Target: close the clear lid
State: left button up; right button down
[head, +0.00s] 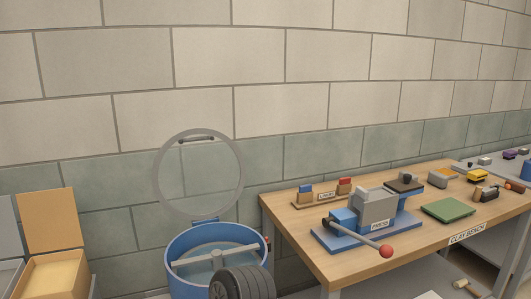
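The clear lid (199,172) is a round see-through disc with a grey rim. It stands upright, open, above the back edge of the blue drum (174,264), and a dark handle (197,139) sits near its top. A blue bracket (205,221) shows at its foot, at the drum's back rim. The drum's mouth is uncovered and a grey crossbar (217,254) spans it. Neither of my grippers is in view.
A dark ridged round part (242,284) stands at the drum's front right. To the right is a wooden bench (300,234) with a press (375,212) whose red-knobbed lever (386,251) sticks out. Open boxes (58,275) stand at the left.

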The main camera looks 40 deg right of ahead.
aim_at(178, 137)
jog(key=k+l, duration=0.1)
jog(key=l, duration=0.3)
jog(key=k+l, duration=0.1)
jog(key=l, duration=0.3)
jog(key=k+l, duration=0.1)
jog(key=l, duration=0.3)
jog(key=k+l, duration=0.1)
jog(key=l, duration=0.3)
